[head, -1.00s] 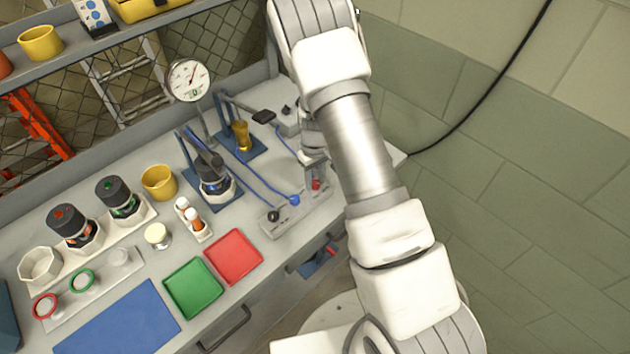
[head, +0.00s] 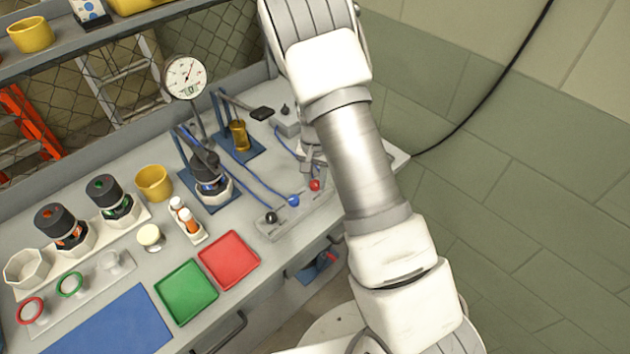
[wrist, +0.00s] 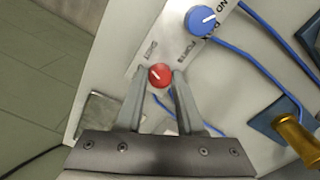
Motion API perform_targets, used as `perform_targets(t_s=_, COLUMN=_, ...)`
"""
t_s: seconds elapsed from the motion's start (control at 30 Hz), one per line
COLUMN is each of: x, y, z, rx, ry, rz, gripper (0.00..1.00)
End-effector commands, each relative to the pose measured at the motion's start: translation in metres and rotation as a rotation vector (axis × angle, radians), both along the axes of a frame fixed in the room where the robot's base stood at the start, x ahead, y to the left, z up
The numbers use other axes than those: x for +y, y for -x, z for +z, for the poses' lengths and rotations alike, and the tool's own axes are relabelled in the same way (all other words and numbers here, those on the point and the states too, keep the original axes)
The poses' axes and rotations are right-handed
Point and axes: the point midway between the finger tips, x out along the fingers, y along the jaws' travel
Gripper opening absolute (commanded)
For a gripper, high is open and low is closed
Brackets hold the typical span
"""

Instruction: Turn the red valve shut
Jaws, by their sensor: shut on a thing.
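The red valve (head: 315,185) is a small round knob at the right end of a grey panel (head: 300,214) on the bench, beside a blue knob (head: 293,200) and a black knob (head: 271,216). In the wrist view the red valve (wrist: 160,76) has a pale mark on its top and lies between my fingertips. My gripper (wrist: 161,73) is shut on it, one finger on each side. Lettering that seems to read "SHUT" is printed next to it. The blue knob (wrist: 201,20) is just beyond. In the head view my arm hides most of the gripper.
Blue hoses run from the panel toward a black-topped device (head: 208,175) on a blue plate. A brass fitting (head: 239,135) and a dial gauge (head: 185,77) stand behind. Red (head: 229,260) and green (head: 186,292) trays lie at the front left. Open floor is right of the bench.

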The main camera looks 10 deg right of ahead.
Motion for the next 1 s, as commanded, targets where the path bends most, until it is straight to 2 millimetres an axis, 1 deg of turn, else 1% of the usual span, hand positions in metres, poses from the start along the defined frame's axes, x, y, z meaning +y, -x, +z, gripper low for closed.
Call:
perform_targets(t_s=0.2, x=-0.0002, y=-0.0003, z=0.0001, rx=-0.001, ry=0.001, rz=-0.191, gripper=0.00)
perform_targets(t_s=0.5, x=0.0000, y=-0.0001, z=0.0005, rx=-0.001, ry=0.001, rz=-0.389, gripper=0.00)
perform_targets(t_s=0.7, x=0.0001, y=-0.0003, z=0.0006, rx=-0.001, ry=-0.001, rz=-0.462, gripper=0.00)
perform_targets(t_s=1.0, x=0.0000, y=-0.0004, z=0.0006, rx=-0.001, ry=-0.001, rz=-0.497, gripper=0.00)
